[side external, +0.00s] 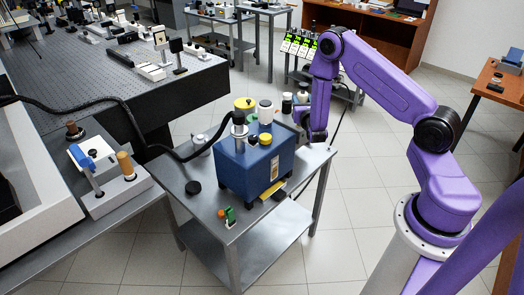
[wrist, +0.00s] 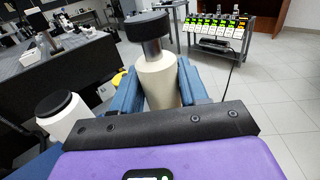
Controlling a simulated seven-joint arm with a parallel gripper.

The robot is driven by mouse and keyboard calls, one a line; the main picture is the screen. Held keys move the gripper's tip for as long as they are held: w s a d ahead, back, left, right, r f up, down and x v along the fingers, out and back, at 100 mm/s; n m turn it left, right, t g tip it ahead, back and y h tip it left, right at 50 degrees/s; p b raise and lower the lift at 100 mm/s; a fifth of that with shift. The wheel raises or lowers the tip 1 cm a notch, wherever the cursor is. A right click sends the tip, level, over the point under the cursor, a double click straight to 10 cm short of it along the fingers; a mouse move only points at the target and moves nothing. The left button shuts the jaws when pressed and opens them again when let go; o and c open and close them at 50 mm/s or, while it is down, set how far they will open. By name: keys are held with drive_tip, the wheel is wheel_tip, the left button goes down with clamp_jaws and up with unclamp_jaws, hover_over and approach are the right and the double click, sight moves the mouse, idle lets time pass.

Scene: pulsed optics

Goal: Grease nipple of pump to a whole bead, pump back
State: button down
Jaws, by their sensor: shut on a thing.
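My gripper (wrist: 160,78) is shut on a cream tapered bottle-like body (wrist: 158,84) with a dark grey neck and a wide black cap. A blue finger lies along each side of it. The blue pump box (side external: 245,168) stands mid-cart with a grey fitting on top and a black hose. I cannot make out a grease nipple or any bead on it.
A white bottle with a black cap (wrist: 62,115) stands left of the held body. A white jar (side external: 265,111) and a yellow tin (side external: 245,104) are behind the pump. A black disc (side external: 193,187) and a small green item (side external: 230,214) lie on the cart's front (side external: 205,207).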

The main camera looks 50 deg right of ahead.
sight(304, 84)
drive_tip(key=shift+r, duration=0.1)
drive_tip(key=shift+r, duration=3.3)
